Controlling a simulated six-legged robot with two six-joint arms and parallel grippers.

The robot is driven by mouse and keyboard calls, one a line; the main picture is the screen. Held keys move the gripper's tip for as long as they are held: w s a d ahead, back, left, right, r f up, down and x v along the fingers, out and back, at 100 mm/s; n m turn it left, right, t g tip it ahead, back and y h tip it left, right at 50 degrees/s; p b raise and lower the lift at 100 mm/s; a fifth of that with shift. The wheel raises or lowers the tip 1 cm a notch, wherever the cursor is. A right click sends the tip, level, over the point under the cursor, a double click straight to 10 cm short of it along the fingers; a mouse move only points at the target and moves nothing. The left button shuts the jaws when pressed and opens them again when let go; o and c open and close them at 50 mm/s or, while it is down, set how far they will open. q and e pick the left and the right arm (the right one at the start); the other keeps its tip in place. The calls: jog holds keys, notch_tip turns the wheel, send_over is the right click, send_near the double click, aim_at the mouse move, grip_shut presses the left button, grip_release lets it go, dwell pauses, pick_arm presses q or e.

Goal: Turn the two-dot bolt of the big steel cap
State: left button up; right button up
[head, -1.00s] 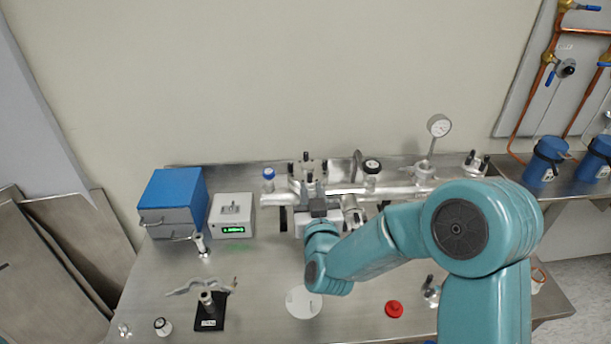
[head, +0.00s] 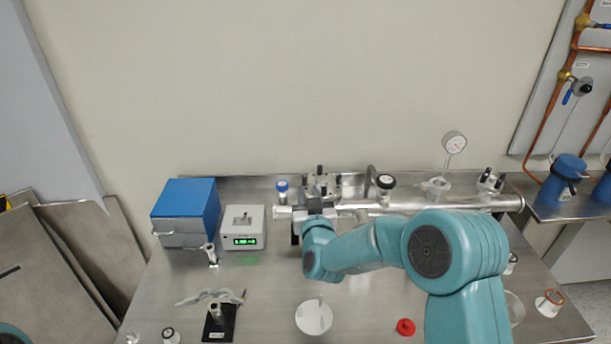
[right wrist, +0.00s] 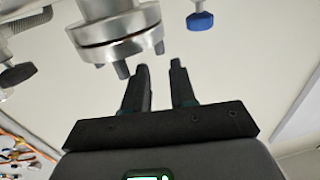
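The big steel cap (right wrist: 112,30) is a round flange with several dark bolts around its rim, at the upper left of the right wrist view. One bolt (right wrist: 158,47) is close to my right gripper's fingertips. No dot marks can be read, so I cannot tell which bolt has two dots. My right gripper (right wrist: 160,68) is open, its two dark fingers apart with nothing visible between them. In the head view my right gripper (head: 317,207) is just in front of the cap (head: 320,186) and partly hides it. My left gripper is not in view.
The steel pipe (head: 440,200) runs right from the cap. A blue-knobbed valve (head: 281,186) is close on its left, a black-knobbed valve (head: 385,182) on its right. A white controller (head: 242,228) and blue box (head: 186,212) stand left. A white disc (head: 313,317) lies in front.

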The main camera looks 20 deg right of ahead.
aim_at(304, 179)
jog(key=w, duration=0.3)
jog(key=w+d+p, duration=0.1)
jog(key=w, duration=0.1)
jog(key=shift+w, duration=0.35)
grip_shut()
jog(key=shift+a, duration=0.1)
